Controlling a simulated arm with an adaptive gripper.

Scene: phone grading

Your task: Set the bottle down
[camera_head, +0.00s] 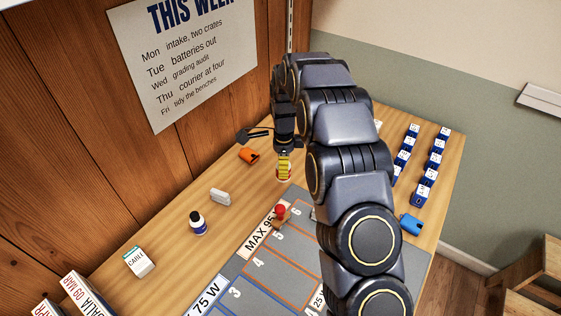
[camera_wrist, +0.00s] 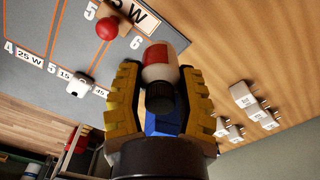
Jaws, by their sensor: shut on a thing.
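The cap is toward the wrist and the red end points away. In the head view the fingers mostly hide this bottle. I cannot tell whether its base touches the table. Another bottle (camera_head: 197,226), dark with a white label, stands on the table at the left.
The grey mat (camera_head: 262,266) has numbered lanes and a red knob (camera_head: 281,211) near the gripper. An orange object (camera_head: 249,155) lies behind it, and a white block (camera_head: 220,196) to the left. Several blue and white blocks stand at the right, near a blue item (camera_head: 411,224).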

